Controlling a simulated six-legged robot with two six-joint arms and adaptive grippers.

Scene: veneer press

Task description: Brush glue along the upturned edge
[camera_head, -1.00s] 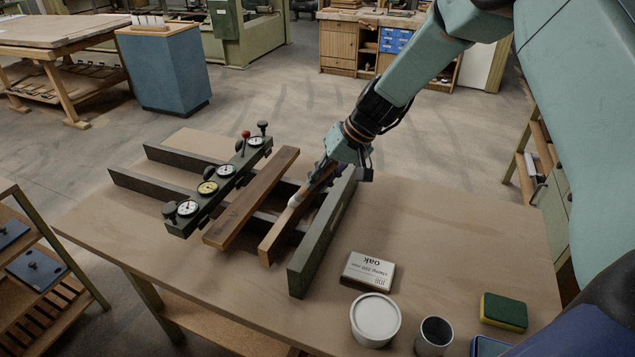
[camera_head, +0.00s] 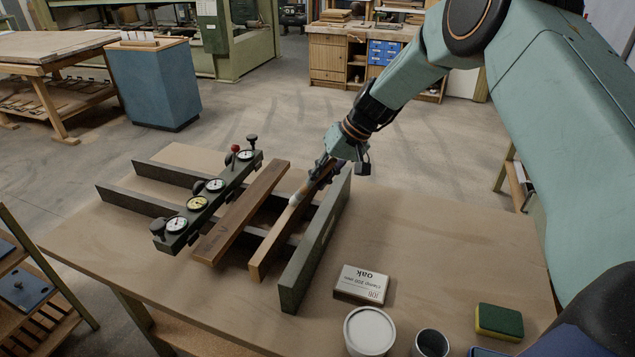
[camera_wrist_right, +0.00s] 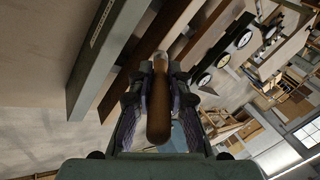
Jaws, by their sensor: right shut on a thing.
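My right gripper (camera_head: 324,170) is shut on a brush with a brown wooden handle (camera_wrist_right: 158,112). The brush's pale lower end (camera_head: 295,199) points down at the top edge of a narrow light-brown board (camera_head: 264,255) standing on edge. It looks at or just above that edge; exact contact and any glue film cannot be made out. The handle hides part of the board's far half. The gripper also shows in the right wrist view (camera_wrist_right: 158,78), its fingers on both sides of the handle. My left gripper is not in view.
A dark green bar (camera_head: 312,250) stands right of the board, a darker wooden strip (camera_head: 238,218) left, then a gauge bar (camera_head: 204,200) with knobs.

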